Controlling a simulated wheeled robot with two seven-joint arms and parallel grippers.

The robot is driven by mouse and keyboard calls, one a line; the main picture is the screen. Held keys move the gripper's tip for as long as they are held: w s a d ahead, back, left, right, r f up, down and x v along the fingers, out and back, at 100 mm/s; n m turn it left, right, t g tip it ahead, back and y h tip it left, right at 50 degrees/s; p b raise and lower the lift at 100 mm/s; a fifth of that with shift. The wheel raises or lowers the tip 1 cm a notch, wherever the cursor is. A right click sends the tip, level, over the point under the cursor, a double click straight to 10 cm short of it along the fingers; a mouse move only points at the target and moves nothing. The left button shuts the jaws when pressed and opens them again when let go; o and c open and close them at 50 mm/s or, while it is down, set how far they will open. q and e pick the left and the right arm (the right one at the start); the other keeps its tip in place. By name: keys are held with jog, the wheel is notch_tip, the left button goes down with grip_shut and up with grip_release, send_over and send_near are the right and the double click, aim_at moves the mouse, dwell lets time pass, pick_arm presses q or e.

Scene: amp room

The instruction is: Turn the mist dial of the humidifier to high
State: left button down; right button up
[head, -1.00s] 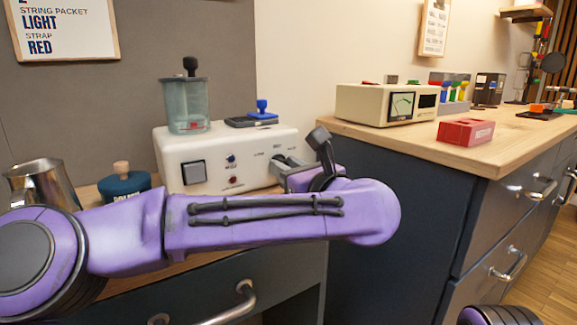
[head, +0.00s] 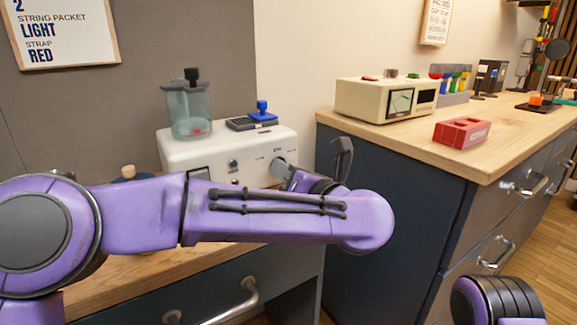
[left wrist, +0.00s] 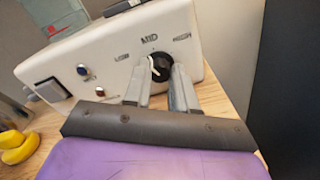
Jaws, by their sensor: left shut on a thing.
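The humidifier (head: 222,151) is a white box with a translucent tank (head: 188,112) on top, standing on the wooden counter. In the left wrist view its front panel (left wrist: 117,62) carries the black mist dial (left wrist: 161,68), with MID printed above it and smaller labels to either side. The dial has a white mark, but its exact setting is hard to read. My left gripper (left wrist: 161,76) is shut on the dial, one finger on each side.
A higher counter at right holds a cream meter (head: 370,99) and a red block (head: 461,132). A drawer handle (head: 228,305) projects below.

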dwell(0.4)
pick_arm(q)
jog(key=c, duration=0.9)
grip_release()
jog(key=p+v, duration=0.1)
jog(key=v, duration=0.9)
jog(key=shift+s+d, duration=0.15)
jog(key=shift+s, duration=0.1)
